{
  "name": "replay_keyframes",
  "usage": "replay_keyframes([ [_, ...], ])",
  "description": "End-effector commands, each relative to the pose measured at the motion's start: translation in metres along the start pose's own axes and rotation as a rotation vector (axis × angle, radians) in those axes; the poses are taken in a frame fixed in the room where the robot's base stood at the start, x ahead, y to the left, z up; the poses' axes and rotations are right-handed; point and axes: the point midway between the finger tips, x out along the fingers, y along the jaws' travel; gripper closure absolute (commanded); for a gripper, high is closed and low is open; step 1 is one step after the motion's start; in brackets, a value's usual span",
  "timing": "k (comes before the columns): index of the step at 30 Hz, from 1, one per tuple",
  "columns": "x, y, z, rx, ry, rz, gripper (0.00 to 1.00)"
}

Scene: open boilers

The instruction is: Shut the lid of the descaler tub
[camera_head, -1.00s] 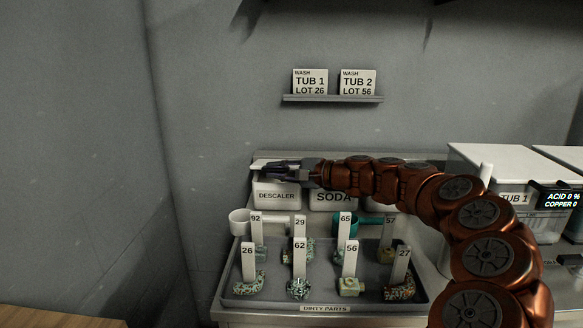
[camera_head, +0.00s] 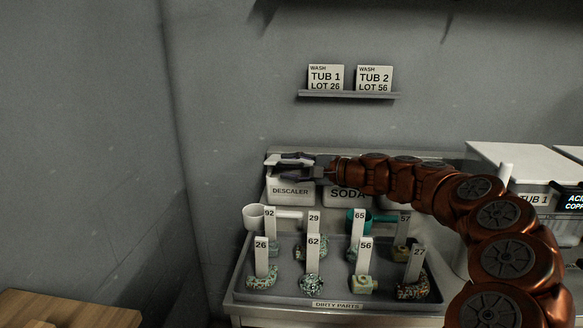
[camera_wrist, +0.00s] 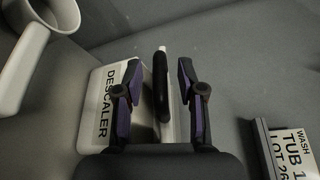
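The descaler tub (camera_head: 291,190) is a small white tub with a DESCALER label, at the back left behind the tray. In the wrist view its labelled front (camera_wrist: 104,115) is left of my gripper. A pale edge at its top, likely the lid (camera_head: 272,160), shows beside my fingers; I cannot tell how far the lid is open. My gripper (camera_head: 290,163) reaches in from the right, just over the tub. In the wrist view my gripper (camera_wrist: 158,88) has its fingers apart, with a dark bar with a white tip between them, touching neither visibly.
The soda tub (camera_head: 347,194) stands just right, partly under my arm. The dirty parts tray (camera_head: 235,288) with several tagged parts lies in front, with a white cup (camera_head: 253,217) and a teal cup (camera_head: 357,217) behind. A sign shelf (camera_head: 348,95) is on the wall above.

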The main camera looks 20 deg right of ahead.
Motion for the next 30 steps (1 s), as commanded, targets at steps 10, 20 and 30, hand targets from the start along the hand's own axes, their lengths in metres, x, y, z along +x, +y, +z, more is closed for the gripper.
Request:
replay_keyframes([
  [10,-0.036,-0.001,-0.001,0.0,0.001,-0.002,0.61],
  [20,-0.072,-0.001,-0.001,-0.001,0.002,-0.001,0.61],
  [30,-0.075,0.0,0.0,0.0,0.0,0.0,0.62],
])
